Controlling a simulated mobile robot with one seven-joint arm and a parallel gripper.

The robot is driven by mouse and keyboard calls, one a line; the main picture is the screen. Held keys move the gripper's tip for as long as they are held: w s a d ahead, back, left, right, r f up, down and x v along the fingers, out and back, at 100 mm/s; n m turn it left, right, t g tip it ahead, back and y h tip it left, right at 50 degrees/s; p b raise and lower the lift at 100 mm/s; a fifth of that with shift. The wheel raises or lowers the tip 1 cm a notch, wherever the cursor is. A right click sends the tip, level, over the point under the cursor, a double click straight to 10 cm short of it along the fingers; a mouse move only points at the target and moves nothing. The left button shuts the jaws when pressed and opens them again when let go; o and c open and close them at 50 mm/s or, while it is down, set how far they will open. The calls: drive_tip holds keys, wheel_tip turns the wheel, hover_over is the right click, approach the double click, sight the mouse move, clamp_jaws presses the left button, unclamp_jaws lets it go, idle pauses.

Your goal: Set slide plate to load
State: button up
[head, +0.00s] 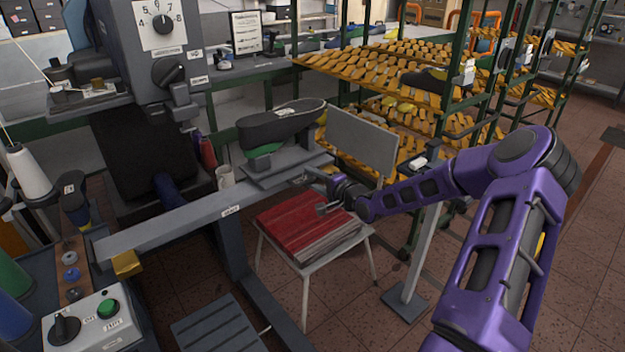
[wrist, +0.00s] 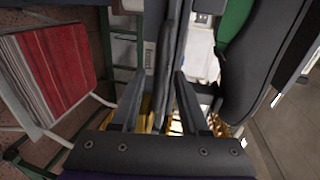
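The slide plate (head: 262,181) is a flat grey plate on the grey rail (head: 165,222) of the machine. A dark shoe (head: 285,124) on a green last (head: 262,151) sits above the plate. The shoe also shows at the right in the wrist view (wrist: 262,70). My gripper (head: 312,176) is at the plate's right end, below the shoe's toe. In the wrist view its two fingers (wrist: 163,92) are apart, with a grey edge, apparently the slide plate's (wrist: 164,50), ahead between them. I cannot tell whether either finger touches it.
A white stool (head: 306,266) with red sheets (head: 308,222) stands below my gripper. A grey upright panel (head: 362,140) is close behind it. Racks of yellow lasts (head: 385,70) stand behind. A control box with a green button (head: 108,308) is at the lower left.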

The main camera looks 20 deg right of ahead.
drive_tip(key=p+v, duration=0.2)
drive_tip(key=v, duration=1.5)
drive_tip(key=shift+s, duration=0.2)
